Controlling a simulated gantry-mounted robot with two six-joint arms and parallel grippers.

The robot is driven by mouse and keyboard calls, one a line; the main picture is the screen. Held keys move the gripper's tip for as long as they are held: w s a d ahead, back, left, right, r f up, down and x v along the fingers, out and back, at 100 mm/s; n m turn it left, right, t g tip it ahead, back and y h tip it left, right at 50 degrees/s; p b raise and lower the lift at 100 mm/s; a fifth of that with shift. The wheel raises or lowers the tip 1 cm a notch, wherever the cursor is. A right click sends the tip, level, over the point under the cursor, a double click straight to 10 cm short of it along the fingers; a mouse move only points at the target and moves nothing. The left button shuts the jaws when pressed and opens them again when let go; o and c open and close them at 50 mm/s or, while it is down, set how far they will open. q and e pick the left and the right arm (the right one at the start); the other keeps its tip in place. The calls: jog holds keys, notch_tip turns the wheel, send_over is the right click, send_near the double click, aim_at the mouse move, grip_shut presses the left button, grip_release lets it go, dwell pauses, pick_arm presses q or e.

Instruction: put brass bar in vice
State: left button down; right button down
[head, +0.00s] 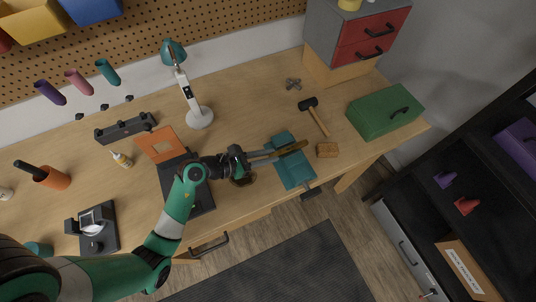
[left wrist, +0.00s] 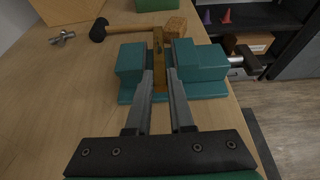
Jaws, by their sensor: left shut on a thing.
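The brass bar (head: 292,148) is long, flat and golden-brown. In the left wrist view the bar (left wrist: 159,62) stretches away from me between the two jaws of the teal vice (left wrist: 130,64). The vice jaws stand apart, one on each side of the bar. The vice (head: 293,174) sits near the table's front edge, with its dark handle toward that edge. My left gripper (head: 273,155) is shut on the near end of the bar, at the near side of the vice (left wrist: 160,88). I cannot tell whether the bar rests on the vice. My right gripper is not in view.
A mallet (head: 315,115) and a small tan block (head: 327,150) lie just beyond the vice. A green toolbox (head: 386,111) stands at the right.

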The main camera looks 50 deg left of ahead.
pick_arm(q)
jog(key=c, duration=0.8)
grip_release()
jog(key=shift+r, duration=0.2)
jog(key=v, duration=1.2)
